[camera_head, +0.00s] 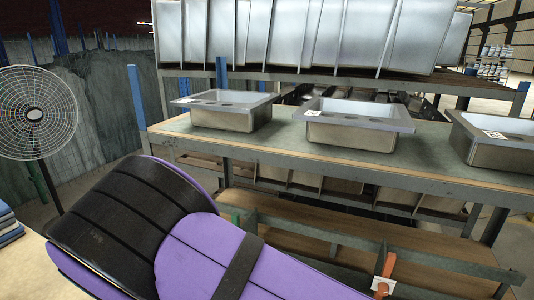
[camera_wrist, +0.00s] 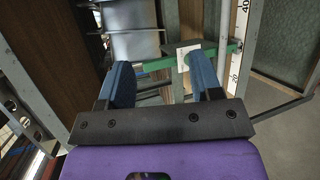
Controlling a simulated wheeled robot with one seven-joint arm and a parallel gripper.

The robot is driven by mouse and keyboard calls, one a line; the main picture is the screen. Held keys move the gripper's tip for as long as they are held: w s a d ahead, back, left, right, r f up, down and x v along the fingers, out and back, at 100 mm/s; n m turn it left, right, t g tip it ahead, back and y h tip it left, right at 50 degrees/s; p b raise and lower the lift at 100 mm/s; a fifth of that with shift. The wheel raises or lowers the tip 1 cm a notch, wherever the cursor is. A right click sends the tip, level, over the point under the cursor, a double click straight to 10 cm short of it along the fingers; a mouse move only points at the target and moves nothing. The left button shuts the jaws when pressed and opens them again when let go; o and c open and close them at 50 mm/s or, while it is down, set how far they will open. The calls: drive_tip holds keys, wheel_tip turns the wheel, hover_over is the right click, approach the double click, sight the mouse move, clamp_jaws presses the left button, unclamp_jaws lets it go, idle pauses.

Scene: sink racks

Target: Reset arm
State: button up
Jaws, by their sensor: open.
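My gripper (camera_wrist: 165,92) is open in the wrist view, with its two blue fingers apart and nothing between them. Beyond the fingers are a green bar (camera_wrist: 160,66) and a white square tag (camera_wrist: 187,56). In the head view my purple and black arm fills the lower left and middle. My gripper cannot be made out in the head view.
A shelf rack (camera_head: 300,144) bears three metal sinks: left (camera_head: 222,118), middle (camera_head: 352,137) and right (camera_head: 490,150). Large metal sheets (camera_head: 300,35) stand on its top level. A fan (camera_head: 36,114) stands at the left. An orange part with a white tag (camera_head: 383,286) is at the lower right.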

drive_tip(key=d+r+m+g+y, duration=0.5)
drive_tip(key=d+r+m+g, duration=0.3)
drive_tip(key=d+r, duration=1.95)
drive_tip(key=s+d+r+m+y, duration=0.1)
drive_tip(key=s+d+r+y, duration=0.4)
drive_tip(key=s+d, duration=0.65)
drive_tip(key=s+d+r+m+t, duration=0.1)
drive_tip(key=s+d, duration=0.1)
drive_tip(key=s, duration=0.4)
drive_tip(key=s+d+r+t, duration=0.2)
drive_tip(key=s, duration=0.4)
drive_tip(key=shift+d+r+m, duration=0.15)
drive_tip(key=shift+d+m, duration=0.15)
drive_tip(key=shift+m, duration=0.1)
drive_tip(key=shift+s, duration=0.1)
